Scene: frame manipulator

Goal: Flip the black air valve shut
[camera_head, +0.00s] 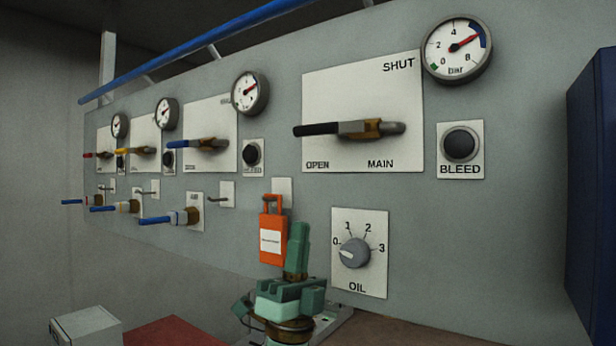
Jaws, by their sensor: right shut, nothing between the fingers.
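The black air valve has a black-gripped lever (318,129) on a brass body (372,129), mounted on the white MAIN plate (345,85). Its lever lies level and points left, just above the word OPEN; SHUT is printed at the plate's top right. My right gripper (298,232), green, points up from the bottom middle of the view. It is shut and empty, below and left of the black lever and apart from it, in front of the panel. My left gripper is not in view.
An orange tag (271,235) hangs close behind my right gripper. The OIL knob (355,252) and BLEED button (460,144) are on the panel. More valves with blue (178,144), yellow and red levers line the left. A dark blue cabinet (592,190) stands at right.

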